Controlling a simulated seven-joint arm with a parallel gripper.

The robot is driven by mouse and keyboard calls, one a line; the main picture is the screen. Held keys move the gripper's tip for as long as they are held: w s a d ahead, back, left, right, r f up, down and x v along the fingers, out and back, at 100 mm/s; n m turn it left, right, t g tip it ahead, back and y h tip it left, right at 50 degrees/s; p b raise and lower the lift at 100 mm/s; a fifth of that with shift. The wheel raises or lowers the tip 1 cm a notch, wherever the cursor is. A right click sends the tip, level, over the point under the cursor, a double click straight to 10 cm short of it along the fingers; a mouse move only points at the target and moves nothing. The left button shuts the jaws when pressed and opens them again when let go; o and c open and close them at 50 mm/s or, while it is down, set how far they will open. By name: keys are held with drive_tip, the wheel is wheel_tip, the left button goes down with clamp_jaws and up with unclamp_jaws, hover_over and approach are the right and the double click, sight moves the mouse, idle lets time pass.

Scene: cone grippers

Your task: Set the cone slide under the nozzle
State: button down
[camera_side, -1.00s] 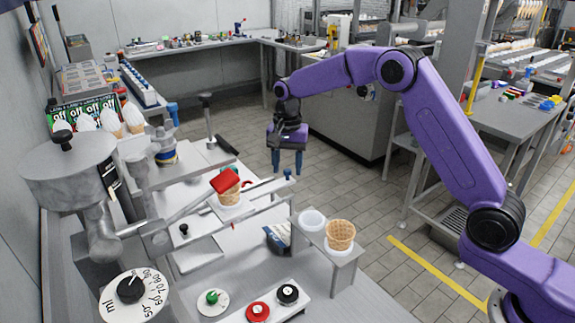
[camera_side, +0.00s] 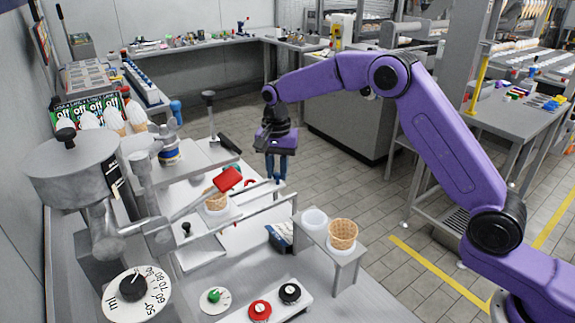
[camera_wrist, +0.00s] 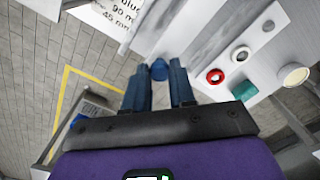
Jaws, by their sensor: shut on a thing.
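My gripper (camera_side: 276,179) is shut on the blue knob (camera_wrist: 159,70) at the right end of the cone slide. The knob shows between the two blue fingers in the wrist view. The slide's pale plate (camera_side: 227,214) carries an upright waffle cone (camera_side: 215,201) between the rails. The lever's red handle (camera_side: 228,179) partly hides the cone in the side view. The filling machine (camera_side: 72,170) stands to the left, with its pipe and valve block (camera_side: 157,238) left of the cone. I cannot make out the nozzle opening clearly or how the cone lines up with it.
A small stand (camera_side: 346,257) at the right holds a second waffle cone (camera_side: 342,233) and a white cup (camera_side: 314,219). A ml dial (camera_side: 136,291) and green, red and black knobs are in front. A black-topped post (camera_side: 209,98) stands behind the rails.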

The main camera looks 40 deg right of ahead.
drive_tip(key=c, duration=0.9)
unclamp_jaws()
drive_tip(key=shift+c, duration=0.2)
drive_tip(key=shift+r, duration=0.1)
wheel_tip(320, 180, up, 17)
drive_tip(key=shift+r, duration=0.15)
